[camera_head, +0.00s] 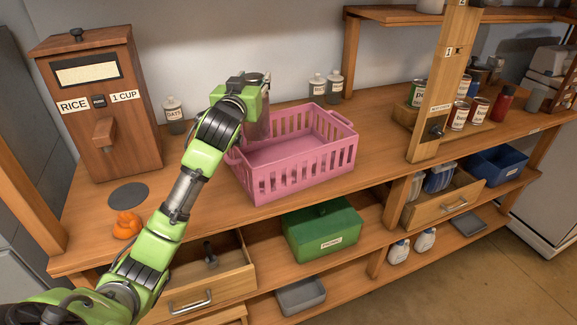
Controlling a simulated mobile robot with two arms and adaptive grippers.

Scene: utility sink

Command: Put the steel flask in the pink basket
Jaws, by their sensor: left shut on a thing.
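The pink basket (303,186) stands on the wooden counter, with slotted sides and an open top. My left gripper (254,96) is above the basket's back left corner, shut on the steel flask (260,126). The flask looks upright and greyish, with a pink tint; the gripper hides much of it. Its lower part shows below the fingers, near the basket's back left rim. I cannot tell whether it touches the basket. My right gripper is not in view.
A wooden rice dispenser (112,118) stands at the left, with an orange object (126,225) in front. Small bottles (173,113) stand near the wall. A wooden post (440,95) and several cans are to the right. Below are an open drawer (215,276) and a green box (322,232).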

